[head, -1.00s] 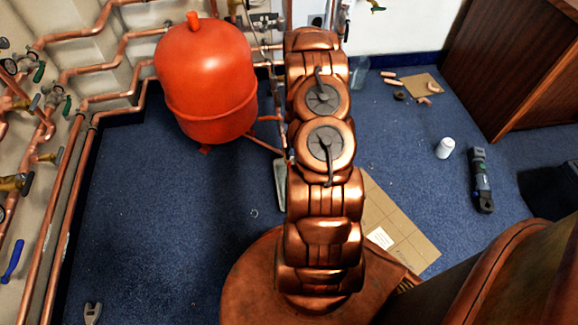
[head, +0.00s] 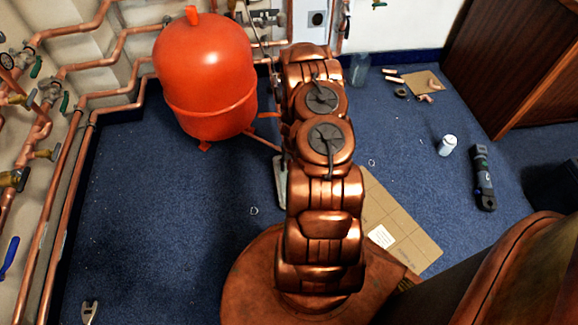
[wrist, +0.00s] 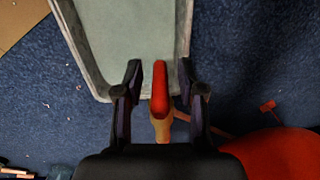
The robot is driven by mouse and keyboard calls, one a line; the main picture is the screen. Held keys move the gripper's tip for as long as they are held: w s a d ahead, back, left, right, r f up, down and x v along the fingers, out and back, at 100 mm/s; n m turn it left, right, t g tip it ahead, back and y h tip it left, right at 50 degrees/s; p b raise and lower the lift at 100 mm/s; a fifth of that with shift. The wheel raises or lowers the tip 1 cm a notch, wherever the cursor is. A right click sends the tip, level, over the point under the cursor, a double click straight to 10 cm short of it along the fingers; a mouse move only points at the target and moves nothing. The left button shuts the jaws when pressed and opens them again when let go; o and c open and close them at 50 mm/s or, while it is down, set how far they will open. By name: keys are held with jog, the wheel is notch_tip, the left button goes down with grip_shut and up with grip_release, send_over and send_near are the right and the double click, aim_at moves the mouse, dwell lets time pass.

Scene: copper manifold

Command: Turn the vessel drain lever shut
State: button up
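The expansion vessel (head: 208,85) is a red-orange tank at the upper left of the head view; part of it also shows at the lower right of the wrist view (wrist: 285,152). The drain lever (wrist: 160,82) is a red handle on a brass valve body (wrist: 162,130), in the middle of the wrist view. My gripper (wrist: 159,72) is open, with one finger on each side of the red lever. A gap shows between each finger and the lever. In the head view, my copper-coloured arm hides the lever and gripper.
A grey-green tray (wrist: 130,35) lies beyond the fingertips in the wrist view. Copper pipes (head: 75,185) with valves line the left wall. A cardboard sheet (head: 410,235), a white can (head: 447,145) and a grey tool (head: 483,178) lie on the blue carpet, right of my arm.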

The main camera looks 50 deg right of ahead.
grip_shut()
dwell(0.3)
